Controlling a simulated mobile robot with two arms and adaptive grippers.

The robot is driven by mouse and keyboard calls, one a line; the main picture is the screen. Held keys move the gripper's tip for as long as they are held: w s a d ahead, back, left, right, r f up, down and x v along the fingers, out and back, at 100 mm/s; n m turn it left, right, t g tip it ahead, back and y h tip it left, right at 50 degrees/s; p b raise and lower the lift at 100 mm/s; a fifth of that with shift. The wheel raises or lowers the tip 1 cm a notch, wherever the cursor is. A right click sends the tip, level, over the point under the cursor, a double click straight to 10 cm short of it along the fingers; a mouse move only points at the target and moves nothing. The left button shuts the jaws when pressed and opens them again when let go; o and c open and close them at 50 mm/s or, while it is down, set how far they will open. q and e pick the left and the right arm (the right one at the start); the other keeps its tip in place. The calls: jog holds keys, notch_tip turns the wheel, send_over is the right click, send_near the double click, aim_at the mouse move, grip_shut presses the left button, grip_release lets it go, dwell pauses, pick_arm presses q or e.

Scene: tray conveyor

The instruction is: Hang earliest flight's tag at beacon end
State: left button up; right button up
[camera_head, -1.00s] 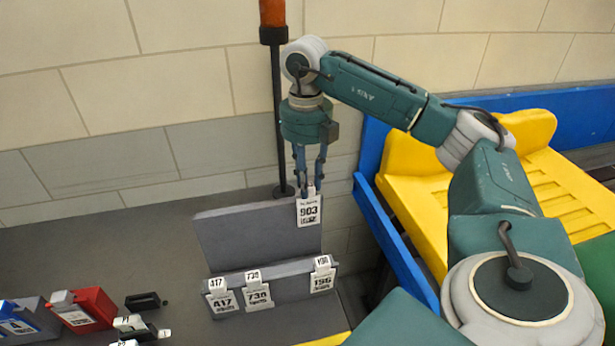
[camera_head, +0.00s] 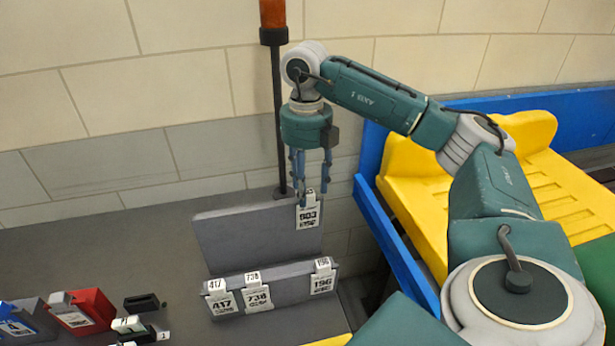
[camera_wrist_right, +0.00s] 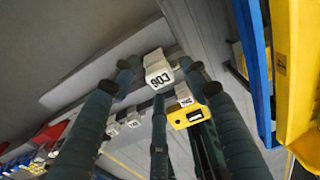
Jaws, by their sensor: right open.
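A white tag marked 903 (camera_head: 307,215) hangs over the top edge at the right end of the taller back panel (camera_head: 255,240). The tag's top also shows in the right wrist view (camera_wrist_right: 158,70). My right gripper (camera_head: 311,192) is open, pointing down, with its fingers apart around the tag's top. Three more tags hang on the lower front rail (camera_head: 292,287): one reading 417 or A17 (camera_head: 221,303), 738 (camera_head: 258,298) and 196 (camera_head: 322,283). The orange beacon (camera_head: 273,14) tops a dark pole (camera_head: 278,120) behind the back panel. My left gripper is not in view.
A red case (camera_head: 83,312), a blue case (camera_head: 22,322) and small black and white items (camera_head: 138,325) lie at the lower left. A yellow slatted tray (camera_head: 550,185) with blue rails (camera_head: 395,250) stands right of the panels. A wall closes the back.

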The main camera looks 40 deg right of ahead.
notch_tip(320, 180, up, 12)
jog(key=shift+w, duration=0.15)
dwell(0.5)
